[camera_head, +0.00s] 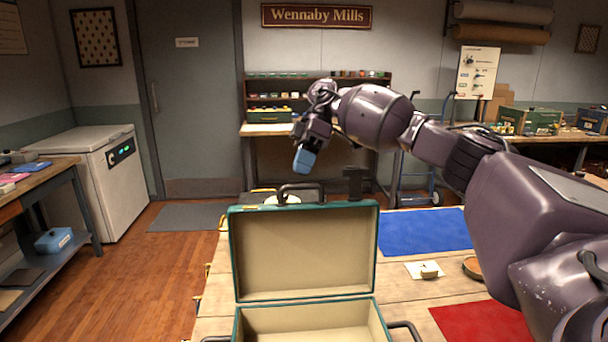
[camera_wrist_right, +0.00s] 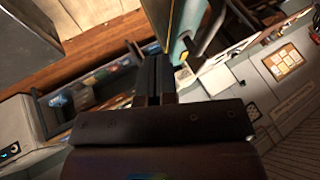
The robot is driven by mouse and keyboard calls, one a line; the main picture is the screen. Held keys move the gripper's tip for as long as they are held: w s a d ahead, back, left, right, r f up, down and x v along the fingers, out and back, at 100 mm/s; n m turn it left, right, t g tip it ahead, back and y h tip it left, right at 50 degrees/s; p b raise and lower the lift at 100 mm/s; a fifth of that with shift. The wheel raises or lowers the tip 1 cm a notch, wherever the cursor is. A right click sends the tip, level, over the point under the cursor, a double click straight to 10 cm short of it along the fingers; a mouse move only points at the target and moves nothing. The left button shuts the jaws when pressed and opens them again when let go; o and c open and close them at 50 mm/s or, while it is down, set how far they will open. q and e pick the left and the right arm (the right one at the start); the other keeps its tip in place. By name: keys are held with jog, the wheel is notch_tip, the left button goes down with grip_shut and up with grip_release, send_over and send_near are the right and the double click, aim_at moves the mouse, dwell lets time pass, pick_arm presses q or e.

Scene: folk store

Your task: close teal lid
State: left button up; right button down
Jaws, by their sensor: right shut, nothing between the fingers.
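The teal lid (camera_head: 305,252) stands raised, nearly upright, at the back of an open case (camera_head: 308,322) on the workbench. Its cream inner side faces me and a dark handle (camera_head: 302,192) shows at its top edge. The visible part of the case's inside looks empty. My right gripper (camera_head: 303,160) is shut and empty, with its blue tips pointing down above the lid's top edge, apart from it in the picture. In the right wrist view the shut fingers (camera_wrist_right: 155,75) are beside a teal edge (camera_wrist_right: 190,25) that looks like the lid. My left gripper is out of view.
A blue mat (camera_head: 425,230), a small white card (camera_head: 426,270) and a red mat (camera_head: 482,322) lie on the bench right of the case. My right arm reaches across above them. A dark upright block (camera_head: 356,182) stands behind the lid.

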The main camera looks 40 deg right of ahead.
jog(key=shift+s+a+f, duration=0.15)
jog(key=shift+s+a, duration=0.45)
jog(key=shift+s, duration=0.3)
jog(key=shift+s+a+f, duration=0.1)
jog(key=shift+s+a, duration=0.5)
jog(key=shift+s, duration=0.25)
